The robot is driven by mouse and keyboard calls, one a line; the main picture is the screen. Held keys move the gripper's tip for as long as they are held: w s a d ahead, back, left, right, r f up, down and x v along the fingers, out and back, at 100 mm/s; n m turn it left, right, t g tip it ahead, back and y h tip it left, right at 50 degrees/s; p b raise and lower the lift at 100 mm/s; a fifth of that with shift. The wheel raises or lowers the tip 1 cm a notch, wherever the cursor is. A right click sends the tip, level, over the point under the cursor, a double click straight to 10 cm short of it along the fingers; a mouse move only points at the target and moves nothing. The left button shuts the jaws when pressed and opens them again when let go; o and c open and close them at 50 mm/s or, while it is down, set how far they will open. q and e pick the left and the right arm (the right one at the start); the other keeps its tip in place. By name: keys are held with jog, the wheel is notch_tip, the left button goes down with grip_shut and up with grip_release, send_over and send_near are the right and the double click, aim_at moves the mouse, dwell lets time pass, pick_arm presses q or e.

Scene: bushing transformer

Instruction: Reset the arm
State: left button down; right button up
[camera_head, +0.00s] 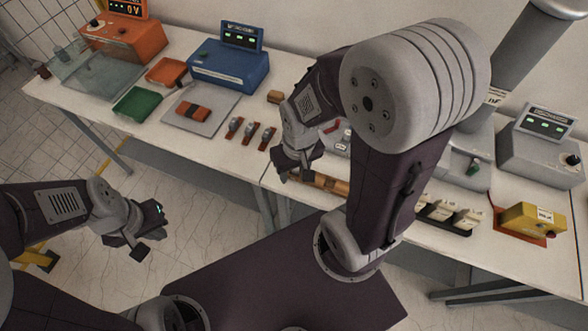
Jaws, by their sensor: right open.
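My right gripper (297,168) is over the front middle of the white table, above a brown-orange bar-shaped item (326,184). It is open, and I see nothing held in it. The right arm's large grey joint and dark link cover much of the table's right half. My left gripper (137,243) is over the tiled floor, in front of the table and apart from it. It points down and to the right. Its jaws are small and dark in the picture, so I cannot tell their opening.
On the table (190,165) are an orange device (124,42), a blue device (228,68), a green tray (137,103), an orange tray (166,72) and a grey device (541,150). A yellow box (533,219) stands at the right. Floor around the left gripper is clear.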

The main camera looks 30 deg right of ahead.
notch_tip(320, 180, down, 4)
jog(key=b, duration=0.4)
jog(key=shift+f, duration=0.15)
dwell(0.7)
